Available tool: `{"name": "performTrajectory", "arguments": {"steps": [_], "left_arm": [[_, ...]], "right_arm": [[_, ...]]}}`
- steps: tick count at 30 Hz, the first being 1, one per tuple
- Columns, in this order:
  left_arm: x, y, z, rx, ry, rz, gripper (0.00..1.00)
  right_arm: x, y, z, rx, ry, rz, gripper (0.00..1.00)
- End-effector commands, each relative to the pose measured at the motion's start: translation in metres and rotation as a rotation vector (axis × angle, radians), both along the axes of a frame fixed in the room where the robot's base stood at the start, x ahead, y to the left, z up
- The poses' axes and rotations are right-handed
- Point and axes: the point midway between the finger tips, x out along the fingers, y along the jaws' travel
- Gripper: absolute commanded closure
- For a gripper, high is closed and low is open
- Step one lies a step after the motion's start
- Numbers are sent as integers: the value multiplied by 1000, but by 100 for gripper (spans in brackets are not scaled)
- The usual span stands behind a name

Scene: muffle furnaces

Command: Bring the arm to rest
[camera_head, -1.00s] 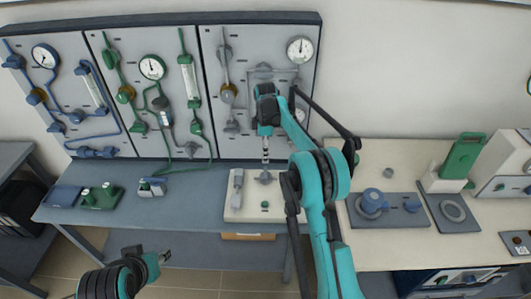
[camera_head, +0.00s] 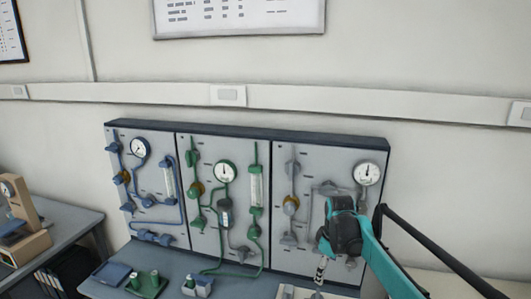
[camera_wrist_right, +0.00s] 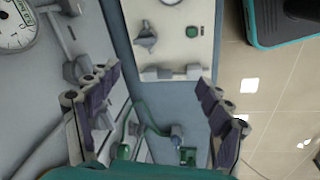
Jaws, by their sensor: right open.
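My right arm (camera_head: 375,262) comes in from the lower right of the head view, teal and black, in front of the rightmost gauge panel (camera_head: 284,228). My right gripper (camera_head: 320,270) points down near the bottom of that panel, just above the bench. In the right wrist view the gripper (camera_wrist_right: 158,102) has its two dark padded fingers wide apart with nothing held between them. My left gripper is not in the frames now.
Three panels with gauges, valves and pipes stand at the back of the bench (camera_head: 115,289). The right wrist view shows a white plate (camera_wrist_right: 178,18) with a grey knob close by, and a round gauge (camera_wrist_right: 14,27). Small green parts (camera_head: 147,284) lie on the bench at left.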

Motion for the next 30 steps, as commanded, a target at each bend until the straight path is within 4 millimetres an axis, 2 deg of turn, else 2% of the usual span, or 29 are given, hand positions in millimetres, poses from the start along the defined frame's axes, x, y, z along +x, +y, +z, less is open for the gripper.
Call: {"name": "performTrajectory", "arguments": {"steps": [1,3,9,14,18,21,24,30], "left_arm": [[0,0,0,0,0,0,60],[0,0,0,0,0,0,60],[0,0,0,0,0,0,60],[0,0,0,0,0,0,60],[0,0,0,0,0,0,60],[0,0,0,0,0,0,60],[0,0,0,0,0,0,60],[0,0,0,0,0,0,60]], "right_arm": [[-21,2,12,10,-27,-51,21],[-46,4,24,28,-66,-131,21],[-121,8,41,95,-175,-351,21],[-183,11,36,168,-258,-523,21],[-231,13,18,244,-327,-667,21],[-258,14,3,294,-363,-751,21],[-276,15,-10,334,-391,-812,21],[-289,16,-22,370,-412,-864,21]]}}
